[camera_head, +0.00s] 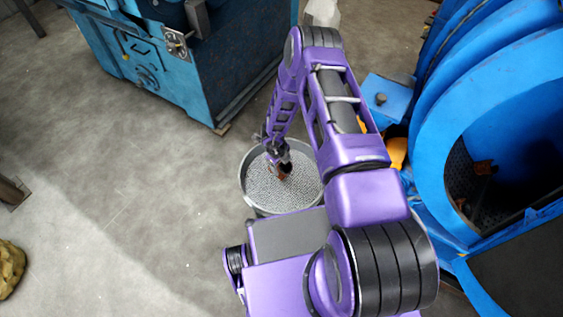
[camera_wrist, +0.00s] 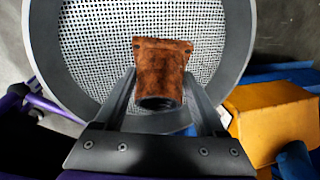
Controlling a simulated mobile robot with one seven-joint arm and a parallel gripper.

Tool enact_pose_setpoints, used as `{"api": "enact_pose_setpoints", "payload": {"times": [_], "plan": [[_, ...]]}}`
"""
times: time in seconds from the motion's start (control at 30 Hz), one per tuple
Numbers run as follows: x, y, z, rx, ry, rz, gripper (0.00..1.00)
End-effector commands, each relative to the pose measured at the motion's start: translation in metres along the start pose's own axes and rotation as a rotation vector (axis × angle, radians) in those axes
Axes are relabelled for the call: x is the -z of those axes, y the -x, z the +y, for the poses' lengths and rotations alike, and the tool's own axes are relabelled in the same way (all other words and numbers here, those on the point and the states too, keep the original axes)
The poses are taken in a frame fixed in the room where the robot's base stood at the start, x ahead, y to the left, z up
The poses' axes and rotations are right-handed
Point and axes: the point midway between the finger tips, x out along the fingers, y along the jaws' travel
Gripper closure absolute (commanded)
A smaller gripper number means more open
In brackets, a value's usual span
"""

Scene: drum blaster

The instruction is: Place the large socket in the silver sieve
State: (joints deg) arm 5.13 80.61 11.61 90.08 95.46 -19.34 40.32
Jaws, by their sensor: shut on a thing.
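The large socket (camera_wrist: 160,72) is a rusty brown, roughly cylindrical piece. In the wrist view it sits between the two fingers of my gripper (camera_wrist: 163,100), which is shut on it. The silver sieve (camera_wrist: 232,60) is a round grey pan with a perforated mesh bottom, and the socket shows against that mesh. In the head view the sieve (camera_head: 254,195) stands on the floor, and my gripper (camera_head: 281,163) with the socket (camera_head: 284,171) is over its mesh. I cannot tell whether the socket touches the mesh.
A yellow block (camera_wrist: 270,120) lies just right of the sieve in the wrist view. A large blue drum machine (camera_head: 450,130) stands at the right in the head view. A blue cabinet (camera_head: 225,70) stands behind the sieve.

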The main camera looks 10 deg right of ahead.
Motion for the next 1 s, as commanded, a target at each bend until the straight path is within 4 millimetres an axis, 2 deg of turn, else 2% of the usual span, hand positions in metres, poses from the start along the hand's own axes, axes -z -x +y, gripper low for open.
{"api": "enact_pose_setpoints", "payload": {"times": [0.3, 0.7, 0.73, 0.87, 1.0], "plan": [[-0.001, -0.033, 0.006, 0.002, 0.0, -0.001, 1.0], [-0.001, -0.038, 0.006, 0.002, 0.0, -0.001, 1.0], [0.0, -0.038, 0.007, 0.0, 0.0, 0.0, 0.24], [0.0, -0.038, 0.008, 0.0, 0.0, 0.0, 0.0], [0.0, -0.038, 0.008, 0.0, 0.0, 0.0, 0.0]]}}
